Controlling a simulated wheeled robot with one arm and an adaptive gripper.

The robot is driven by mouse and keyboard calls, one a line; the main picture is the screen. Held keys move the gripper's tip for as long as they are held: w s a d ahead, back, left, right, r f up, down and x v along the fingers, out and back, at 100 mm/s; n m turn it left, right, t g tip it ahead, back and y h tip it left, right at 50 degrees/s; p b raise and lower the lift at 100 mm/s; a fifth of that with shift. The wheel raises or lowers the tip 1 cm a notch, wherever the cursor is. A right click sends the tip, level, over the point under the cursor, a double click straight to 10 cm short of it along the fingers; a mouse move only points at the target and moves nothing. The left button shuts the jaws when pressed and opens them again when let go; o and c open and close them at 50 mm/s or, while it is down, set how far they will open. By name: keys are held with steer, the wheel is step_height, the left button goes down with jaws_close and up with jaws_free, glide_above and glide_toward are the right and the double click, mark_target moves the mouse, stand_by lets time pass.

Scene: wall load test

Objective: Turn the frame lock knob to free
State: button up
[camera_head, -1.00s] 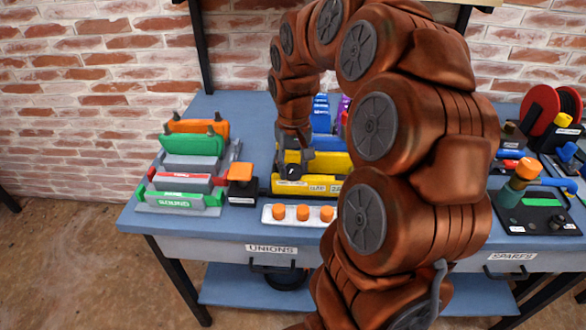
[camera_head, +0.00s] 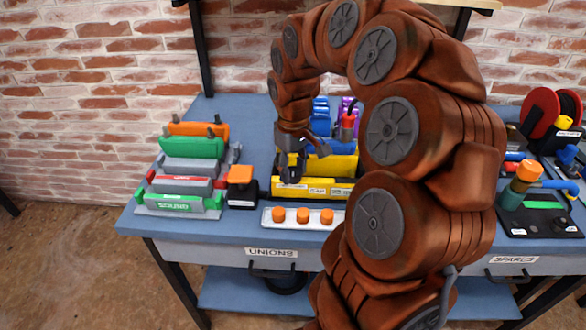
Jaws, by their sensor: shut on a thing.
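The yellow frame (camera_head: 318,187) stands on the blue bench, with white labels along its front. My gripper (camera_head: 291,175) is at its left end, pointing down, with its dark fingers in front of the yellow face. It is shut on the small dark knob there, which the fingers almost wholly hide. The knob's pointer and setting cannot be read. My arm covers the right part of the frame.
A white strip with orange knobs (camera_head: 272,219) lies in front. An orange-topped black block (camera_head: 241,188) and a rack with green and orange bars (camera_head: 187,203) stand left. A teal post with an orange cap (camera_head: 519,182) is at right.

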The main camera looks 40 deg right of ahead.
mark_target(293, 170)
steer(key=o, duration=1.1)
steer(key=shift+o, duration=0.2)
step_height(293, 170, up, 12)
stand_by(0.6)
